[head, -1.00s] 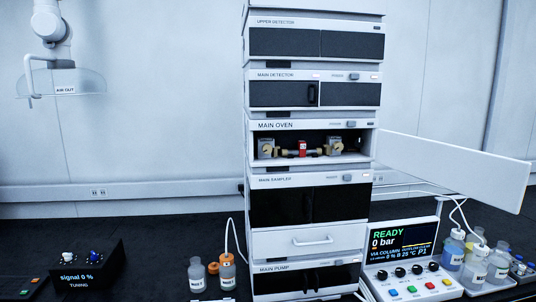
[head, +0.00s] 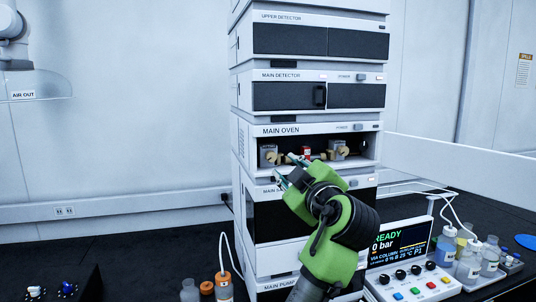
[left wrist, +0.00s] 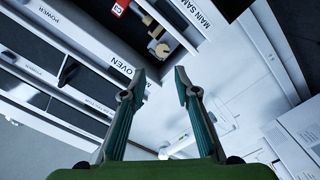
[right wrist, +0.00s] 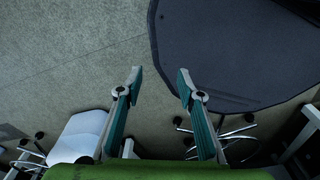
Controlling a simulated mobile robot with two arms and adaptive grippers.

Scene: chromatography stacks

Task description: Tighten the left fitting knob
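The main oven (head: 282,131) is open at the front, with two grey blocks and brass fittings inside. The left fitting knob (head: 271,158) is brass, on the left block (head: 266,149). It also shows in the left wrist view (left wrist: 162,48), beyond the fingertips. My left gripper (head: 284,171) is open and empty, in front of the oven's lower edge, just right of and below the left knob, apart from it. The right fitting knob (head: 342,154) is brass too. My right gripper (right wrist: 159,76) is open and empty.
The oven door (head: 455,160) stands swung open to the right. A control panel (head: 402,243) and several bottles (head: 468,262) stand at lower right. In the right wrist view, the floor, a dark round surface (right wrist: 235,50) and a white chair seat (right wrist: 80,138) show.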

